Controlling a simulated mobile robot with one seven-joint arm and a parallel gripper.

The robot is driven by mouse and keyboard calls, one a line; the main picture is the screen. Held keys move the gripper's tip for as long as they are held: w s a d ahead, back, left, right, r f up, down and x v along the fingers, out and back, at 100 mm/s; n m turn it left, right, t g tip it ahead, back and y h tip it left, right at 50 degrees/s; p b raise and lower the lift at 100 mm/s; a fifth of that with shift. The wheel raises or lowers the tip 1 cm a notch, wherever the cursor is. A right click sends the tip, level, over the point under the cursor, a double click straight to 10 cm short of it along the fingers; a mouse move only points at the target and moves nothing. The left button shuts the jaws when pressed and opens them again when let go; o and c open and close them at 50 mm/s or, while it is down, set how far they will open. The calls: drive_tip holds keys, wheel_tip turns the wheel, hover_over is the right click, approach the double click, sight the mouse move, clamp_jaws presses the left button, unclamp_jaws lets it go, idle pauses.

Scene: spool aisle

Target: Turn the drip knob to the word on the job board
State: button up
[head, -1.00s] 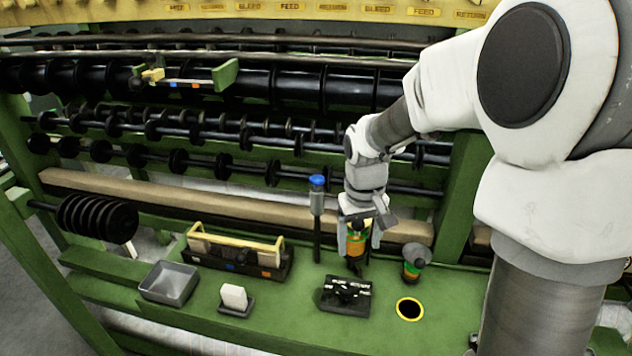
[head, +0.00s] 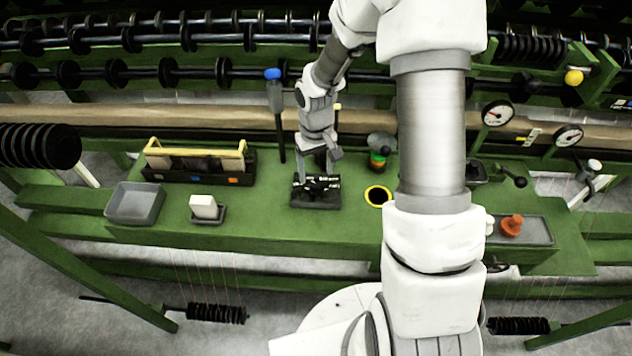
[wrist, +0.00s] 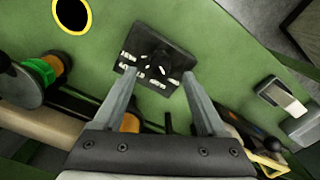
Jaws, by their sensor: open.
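The drip knob (head: 313,183) is black and sits on a dark square plate (head: 318,203) with small white word labels, on the green bench. In the wrist view the knob (wrist: 160,60) shows near the fingertips, its plate tilted in the picture. The label words are too small to read, and I cannot tell which one the knob points to. My gripper (head: 316,172) is open, pointing down over the plate. In the wrist view my gripper (wrist: 160,74) has one finger on each side of the plate's near part. Contact cannot be told. No readable job board shows now.
A funnel-topped can (head: 380,152) and a yellow-rimmed hole (head: 378,196) lie right of the plate. A blue-topped post (head: 275,95) stands behind left. A yellow-handled carrier (head: 200,165), a grey tray (head: 135,203) and a white block (head: 204,206) are farther left.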

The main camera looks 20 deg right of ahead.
sight(316, 184)
drive_tip(key=shift+f, duration=2.4)
clamp_jaws()
